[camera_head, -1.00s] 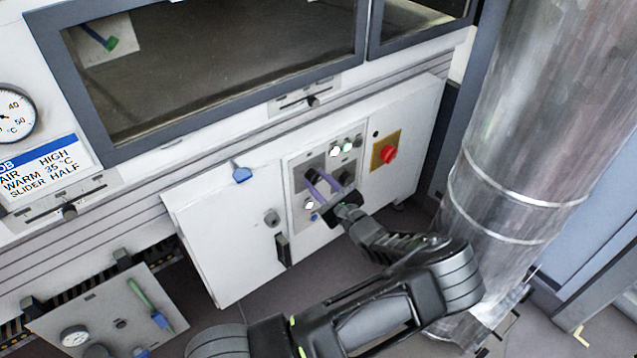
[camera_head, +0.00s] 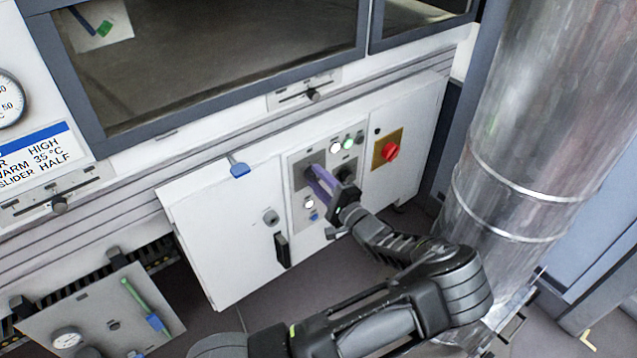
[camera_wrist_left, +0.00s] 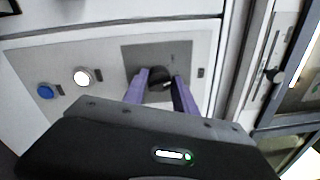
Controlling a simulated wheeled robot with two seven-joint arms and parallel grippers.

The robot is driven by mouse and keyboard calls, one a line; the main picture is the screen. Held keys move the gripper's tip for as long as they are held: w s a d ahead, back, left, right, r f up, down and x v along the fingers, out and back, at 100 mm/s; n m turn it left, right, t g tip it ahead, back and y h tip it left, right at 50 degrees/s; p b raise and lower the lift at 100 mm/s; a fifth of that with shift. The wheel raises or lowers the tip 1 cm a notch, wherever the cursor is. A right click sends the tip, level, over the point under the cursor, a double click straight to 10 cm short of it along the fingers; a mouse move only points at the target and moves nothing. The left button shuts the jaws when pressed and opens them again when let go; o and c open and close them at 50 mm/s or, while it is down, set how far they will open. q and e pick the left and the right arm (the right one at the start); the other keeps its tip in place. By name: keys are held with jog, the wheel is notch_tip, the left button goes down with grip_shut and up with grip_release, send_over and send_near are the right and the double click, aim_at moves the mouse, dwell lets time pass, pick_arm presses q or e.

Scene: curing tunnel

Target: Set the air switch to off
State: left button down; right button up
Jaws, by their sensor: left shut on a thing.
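A black rotary switch knob (camera_wrist_left: 160,76) sits on a dark grey plate (camera_wrist_left: 133,56) of the control panel; its label is too small to read. My left gripper (camera_head: 312,174) reaches the panel from the lower right, and its purple fingers are shut on this knob, one on each side. The fingers largely cover the knob in the head view, so its pointer direction cannot be told. A second dark knob (camera_head: 347,174) is just right of the fingers. My right gripper is not in view.
A red emergency knob (camera_head: 390,151) on a yellow plate is to the right. A large metal duct (camera_head: 520,140) stands at the right, close to my arm.

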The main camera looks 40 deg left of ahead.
pick_arm(q)
jog(key=n, duration=0.1)
jog(key=n+b, duration=0.1)
jog(key=n, duration=0.1)
jog(key=shift+f+n+b, duration=0.25)
jog(key=shift+n+b, duration=0.15)
jog(key=shift+n+g+b, duration=0.3)
jog(key=shift+n+b, duration=0.4)
jog(key=shift+n, duration=0.9)
jog(key=shift+r, duration=0.1)
jog(key=c, duration=1)
grip_release()
jog(key=v, duration=0.7)
jog(key=shift+d, duration=0.4)
